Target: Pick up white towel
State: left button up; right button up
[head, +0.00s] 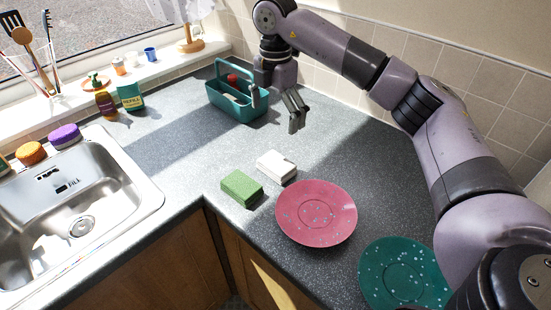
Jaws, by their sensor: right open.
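The white towel (277,167) looks like a small folded block lying flat on the dark speckled counter, near the inner corner. A green folded block (241,188) lies beside it at its lower left. My right gripper (276,113) hangs above the counter, behind the towel in the picture and near the teal caddy. Its fingers are spread, with nothing between them, and it is apart from the towel. The towel's top and near side are in plain view. My left gripper is not in view.
A pink plate (316,213) lies just in front of the towel, and a green speckled plate (402,275) lies lower right. The teal caddy (238,104) stands at the back. The sink (140,197) is at left. The counter between caddy and towel is clear.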

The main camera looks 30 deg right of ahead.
jog(key=p, duration=0.1)
send_over(276, 162)
jog(key=f, duration=0.6)
jog(key=shift+w+d, duration=0.2)
jog(key=shift+d, duration=0.05)
notch_tip(276, 162, down, 4)
jog(key=shift+w+r+p, duration=0.1)
jog(key=shift+p, duration=0.5)
jog(key=shift+f, duration=0.3)
jog(key=f, duration=0.1)
jog(key=f+p, duration=0.2)
jog(key=shift+s+a+f, duration=0.2)
jog(key=shift+s+f, duration=0.05)
jog(key=shift+s, duration=0.05)
jog(key=shift+f, duration=0.55)
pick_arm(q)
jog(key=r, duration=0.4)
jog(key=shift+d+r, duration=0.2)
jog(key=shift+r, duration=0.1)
pick_arm(e)
jog(key=shift+c, duration=0.6)
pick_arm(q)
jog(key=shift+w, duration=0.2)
pick_arm(e)
jog(key=c, duration=1)
